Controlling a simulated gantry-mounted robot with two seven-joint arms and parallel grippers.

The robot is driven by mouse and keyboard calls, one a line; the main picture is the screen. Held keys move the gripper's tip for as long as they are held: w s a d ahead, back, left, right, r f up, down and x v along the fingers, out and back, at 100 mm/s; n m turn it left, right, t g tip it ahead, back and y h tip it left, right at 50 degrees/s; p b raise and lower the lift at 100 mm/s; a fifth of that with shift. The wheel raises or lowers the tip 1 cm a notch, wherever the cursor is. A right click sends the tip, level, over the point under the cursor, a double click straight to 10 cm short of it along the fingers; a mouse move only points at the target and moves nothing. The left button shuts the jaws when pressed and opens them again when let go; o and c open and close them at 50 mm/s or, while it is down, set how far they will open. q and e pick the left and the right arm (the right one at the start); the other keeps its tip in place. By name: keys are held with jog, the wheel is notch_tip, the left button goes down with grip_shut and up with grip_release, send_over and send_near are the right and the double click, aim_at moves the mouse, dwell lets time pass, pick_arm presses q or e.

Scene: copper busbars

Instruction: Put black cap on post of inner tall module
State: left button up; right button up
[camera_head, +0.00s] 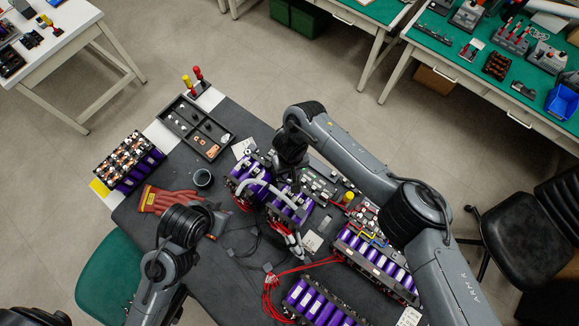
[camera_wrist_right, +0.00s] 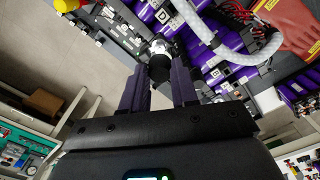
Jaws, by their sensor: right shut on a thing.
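My right gripper (camera_head: 284,170) reaches down over the tall purple modules from the right. In the right wrist view its two dark fingers (camera_wrist_right: 160,76) close on a black cap (camera_wrist_right: 159,68), with a pale metallic piece just beyond it. I cannot tell whether cap and metal piece touch. The purple tall modules (camera_head: 246,173) stand mid-table, and one (camera_head: 290,208) sits to the lower right. They also show in the right wrist view (camera_wrist_right: 198,52). The post is not clearly distinguishable. My left gripper (camera_head: 214,220) is low at the left beside a red glove; its fingers are unclear.
Pale thick cables (camera_head: 268,188) arch over the tall modules. Low purple modules (camera_head: 372,262) and red wires (camera_head: 270,283) lie at the lower right.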

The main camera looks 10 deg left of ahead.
aim_at(290, 177)
notch_tip(290, 177, down, 3)
jog(key=b, duration=0.2)
jog(key=shift+r+b, duration=0.1)
jog(key=shift+b, duration=0.2)
jog(key=shift+r, duration=0.25)
jog(key=shift+f+b, duration=0.6)
jog(key=shift+f, duration=0.85)
jog(key=shift+f, duration=0.15)
jog(key=o, duration=0.9)
jog(key=shift+o, duration=0.2)
jog(key=shift+d, duration=0.1)
